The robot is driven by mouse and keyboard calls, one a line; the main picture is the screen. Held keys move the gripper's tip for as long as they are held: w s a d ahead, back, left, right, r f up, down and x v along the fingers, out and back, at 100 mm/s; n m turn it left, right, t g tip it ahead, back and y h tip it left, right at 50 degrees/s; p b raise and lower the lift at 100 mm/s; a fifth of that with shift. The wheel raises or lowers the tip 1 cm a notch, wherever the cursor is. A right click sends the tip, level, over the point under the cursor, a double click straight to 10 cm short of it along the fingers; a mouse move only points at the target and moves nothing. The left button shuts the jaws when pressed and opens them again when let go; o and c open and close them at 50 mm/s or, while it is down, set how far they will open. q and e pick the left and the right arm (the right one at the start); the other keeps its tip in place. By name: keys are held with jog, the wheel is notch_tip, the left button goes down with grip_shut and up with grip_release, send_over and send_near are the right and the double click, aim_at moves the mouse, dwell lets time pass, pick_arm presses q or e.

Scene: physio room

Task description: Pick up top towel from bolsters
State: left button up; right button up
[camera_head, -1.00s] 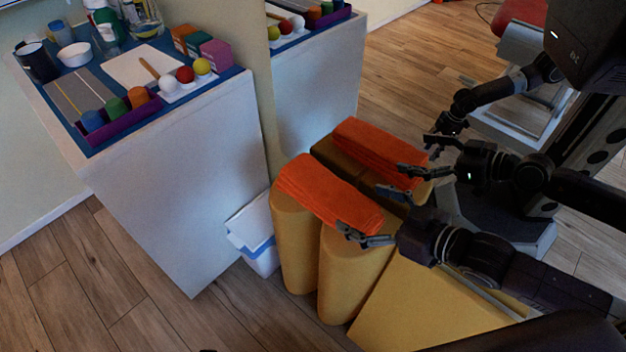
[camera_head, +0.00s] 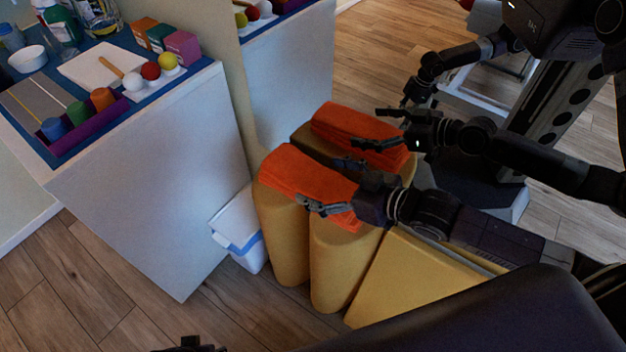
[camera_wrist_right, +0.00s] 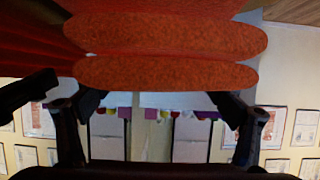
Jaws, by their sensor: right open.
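Orange-red folded towels (camera_head: 300,172) lie in a stack on top of yellow bolsters (camera_head: 282,235) in the head view. My right gripper (camera_head: 335,186) is open at the right end of the stack, one finger at the near side and one at the far side. In the right wrist view, rounded towel folds (camera_wrist_right: 165,75) fill the top, above and between the open fingers. I cannot tell whether they touch the towel, or exactly where the top towel ends. A small dark part at the bottom edge, possibly my left gripper (camera_head: 190,345), is mostly cut off.
A mirror behind the bolsters reflects the towels (camera_head: 350,122) and my arms. A white cabinet (camera_head: 160,190) with balls, pots and boxes stands left. A white bin (camera_head: 240,225) sits between. Wooden floor is clear at lower left.

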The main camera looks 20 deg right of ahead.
pick_arm(q)
jog(key=shift+w+r, duration=0.15)
jog(key=shift+r, duration=0.4)
jog(key=shift+w+r, duration=0.15)
jog(key=shift+r, duration=0.35)
pick_arm(e)
jog(key=shift+x, duration=1.4)
jog(key=c, duration=1.4)
jog(key=shift+o, duration=0.2)
